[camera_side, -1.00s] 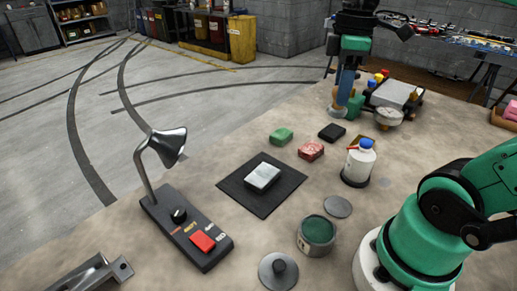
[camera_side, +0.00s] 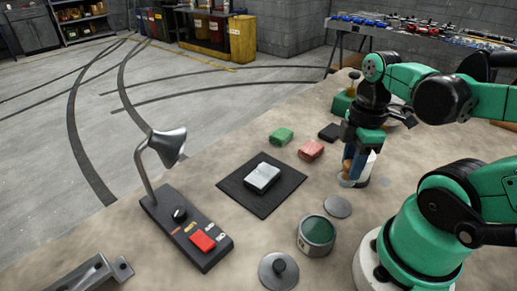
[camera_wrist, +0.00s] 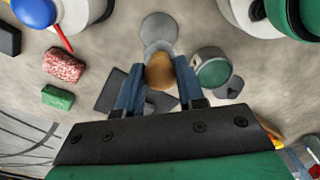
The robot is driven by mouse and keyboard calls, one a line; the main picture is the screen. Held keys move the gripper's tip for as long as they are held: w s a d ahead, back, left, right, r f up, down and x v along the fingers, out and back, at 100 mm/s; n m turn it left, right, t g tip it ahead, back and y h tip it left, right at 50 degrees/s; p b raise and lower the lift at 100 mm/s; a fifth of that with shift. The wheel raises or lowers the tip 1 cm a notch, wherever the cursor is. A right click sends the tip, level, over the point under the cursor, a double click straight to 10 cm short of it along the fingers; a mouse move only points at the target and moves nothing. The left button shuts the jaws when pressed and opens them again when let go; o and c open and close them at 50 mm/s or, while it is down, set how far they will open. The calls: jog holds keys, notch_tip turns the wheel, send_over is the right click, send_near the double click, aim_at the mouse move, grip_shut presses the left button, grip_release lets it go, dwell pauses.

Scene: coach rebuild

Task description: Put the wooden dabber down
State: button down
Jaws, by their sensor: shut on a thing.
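My gripper (camera_side: 353,176) is shut on the wooden dabber, pointing down above the right part of the bench. The dabber (camera_wrist: 160,72) shows in the wrist view as a round brown wooden end between the two blue fingers. In the side view it is mostly hidden by the fingers. Whether its lower end touches anything cannot be told. A flat grey disc (camera_side: 338,207) lies on the bench just in front of the gripper; it also shows in the wrist view (camera_wrist: 158,28). The white bottle (camera_side: 370,170) is largely hidden behind the gripper in the side view.
An open tin with green contents (camera_side: 318,231) and a knobbed round lid (camera_side: 278,271) stand nearer the camera. A black mat (camera_side: 238,200) bears a metal block (camera_side: 263,177). Red (camera_side: 311,151) and green (camera_side: 281,137) blocks lie behind. A lamp and switch box (camera_side: 187,228) stand left.

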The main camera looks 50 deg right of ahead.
jog(key=shift+f, duration=3.25)
jog(key=shift+f, duration=0.1)
jog(key=c, duration=0.5)
grip_release()
jog(key=shift+c, duration=0.2)
jog(key=shift+d+r, duration=0.15)
jog(key=shift+r, duration=5.85)
jog(key=w+a+f+m+t, duration=0.1)
jog(key=w+a+m+t, duration=0.6)
jog(key=w+m, duration=0.2)
jog(key=shift+w+a+f, duration=0.2)
jog(key=shift+w+a, duration=0.1)
jog(key=shift+w, duration=0.85)
